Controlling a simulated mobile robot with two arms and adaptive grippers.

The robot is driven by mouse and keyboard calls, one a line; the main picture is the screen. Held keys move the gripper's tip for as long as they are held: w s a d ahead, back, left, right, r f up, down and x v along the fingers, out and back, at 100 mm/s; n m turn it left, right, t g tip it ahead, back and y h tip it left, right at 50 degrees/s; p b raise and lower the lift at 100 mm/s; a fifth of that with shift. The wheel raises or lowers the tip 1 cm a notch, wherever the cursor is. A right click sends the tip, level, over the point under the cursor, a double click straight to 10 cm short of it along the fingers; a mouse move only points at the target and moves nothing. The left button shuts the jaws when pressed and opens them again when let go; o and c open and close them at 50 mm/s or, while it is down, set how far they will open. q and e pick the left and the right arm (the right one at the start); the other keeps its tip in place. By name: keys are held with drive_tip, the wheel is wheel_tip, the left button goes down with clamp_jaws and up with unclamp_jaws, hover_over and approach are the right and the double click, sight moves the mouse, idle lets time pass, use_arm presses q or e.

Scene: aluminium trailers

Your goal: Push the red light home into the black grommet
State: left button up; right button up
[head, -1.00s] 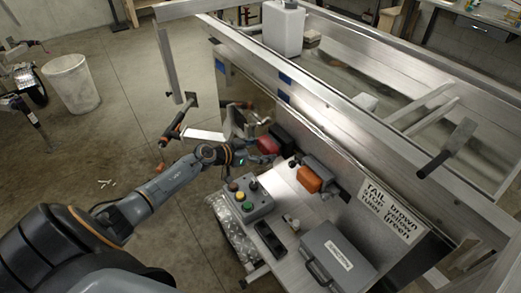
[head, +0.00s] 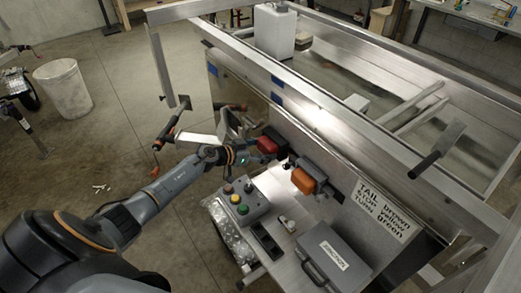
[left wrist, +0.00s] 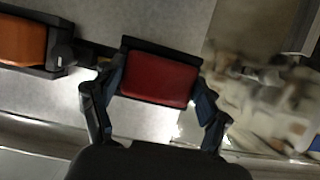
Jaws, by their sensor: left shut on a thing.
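The red light (head: 268,145) sits at the trailer's rear panel, left of the orange light. In the left wrist view the red light (left wrist: 158,79) shows its red face inside a black surround (left wrist: 160,48), between my fingers. My left gripper (head: 252,152) reaches it from the left, and its two fingers also show in the left wrist view (left wrist: 155,105), shut on the light's sides. I cannot tell how deep the light sits in the black surround, as its back is hidden. My right gripper is not in view.
An orange light (head: 303,181) in a black housing is to the right. Below stand a grey button box (head: 240,203), a black socket block (head: 265,240) and a grey case (head: 333,258). A white bin (head: 67,88) stands on open floor.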

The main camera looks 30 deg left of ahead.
use_arm(q)
drive_tip(key=shift+w+r, duration=0.1)
drive_tip(key=shift+w, duration=0.05)
drive_tip(key=o, duration=1.3)
drive_tip(key=shift+s+a, duration=0.2)
drive_tip(key=shift+s, duration=0.2)
drive_tip(key=v, duration=1.1)
drive_tip(key=shift+r, duration=0.2)
drive_tip(key=shift+d, duration=0.2)
